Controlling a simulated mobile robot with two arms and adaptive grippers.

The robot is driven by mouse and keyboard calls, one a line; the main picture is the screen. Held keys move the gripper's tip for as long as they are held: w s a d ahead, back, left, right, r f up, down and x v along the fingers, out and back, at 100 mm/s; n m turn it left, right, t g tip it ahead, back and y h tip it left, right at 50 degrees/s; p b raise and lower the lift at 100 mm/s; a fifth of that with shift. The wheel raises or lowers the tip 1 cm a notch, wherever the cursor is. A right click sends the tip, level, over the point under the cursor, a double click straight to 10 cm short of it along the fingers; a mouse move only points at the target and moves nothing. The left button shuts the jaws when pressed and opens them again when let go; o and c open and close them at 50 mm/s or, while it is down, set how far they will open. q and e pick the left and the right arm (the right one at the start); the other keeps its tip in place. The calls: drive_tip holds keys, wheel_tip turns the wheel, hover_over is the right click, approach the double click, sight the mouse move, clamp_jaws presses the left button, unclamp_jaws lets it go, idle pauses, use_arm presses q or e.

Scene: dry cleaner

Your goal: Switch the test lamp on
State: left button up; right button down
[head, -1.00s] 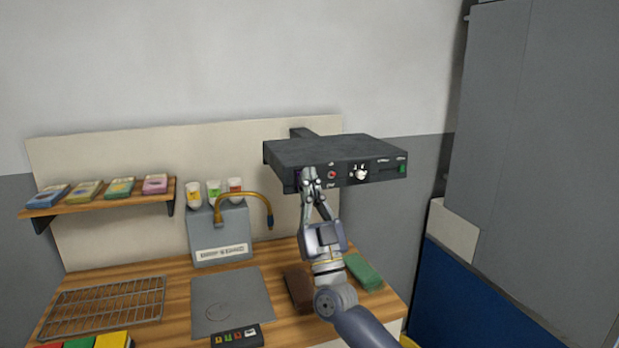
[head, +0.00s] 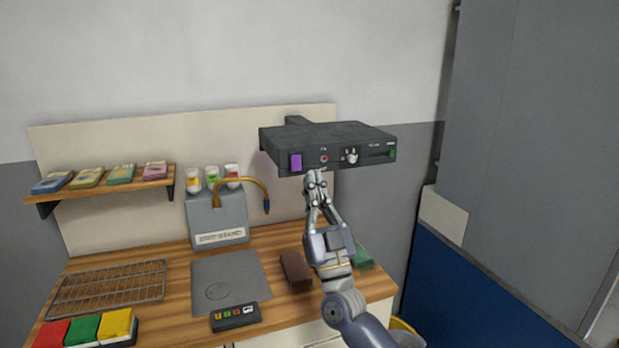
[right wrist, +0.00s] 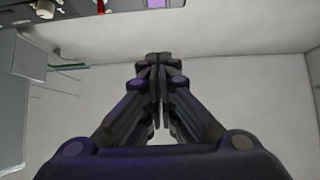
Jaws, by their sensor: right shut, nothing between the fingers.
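The test lamp (head: 340,137) is a black box on the wall above the bench. Its front has a bright purple rocker switch (head: 295,162) at the left, a red button (head: 324,158), a white knob (head: 351,156) and a green slider (head: 391,154). A faint purple tint shows by the box's left end. My right gripper (head: 315,178) is shut and empty, just below the front panel, right of the purple switch in the picture. In the right wrist view the closed fingertips (right wrist: 158,58) are apart from the purple switch (right wrist: 165,3) at the top edge. My left gripper is out of view.
The bench below holds a wire rack (head: 108,288), a grey mat (head: 230,281), a brown block (head: 295,270), a green block (head: 362,257) and a small black button box (head: 235,317). A grey box with bottles and a bent hose (head: 245,181) stands behind. A tall grey cabinet (head: 530,120) is at right.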

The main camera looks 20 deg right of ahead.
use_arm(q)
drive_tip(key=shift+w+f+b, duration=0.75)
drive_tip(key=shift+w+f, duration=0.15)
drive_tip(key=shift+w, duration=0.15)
use_arm(e)
drive_tip(key=s+f, duration=0.1)
drive_tip(key=s, duration=0.1)
drive_tip(key=s+f, duration=0.2)
drive_tip(key=s, duration=0.1)
drive_tip(key=shift+d+f, duration=0.1)
drive_tip(key=shift+f, duration=0.1)
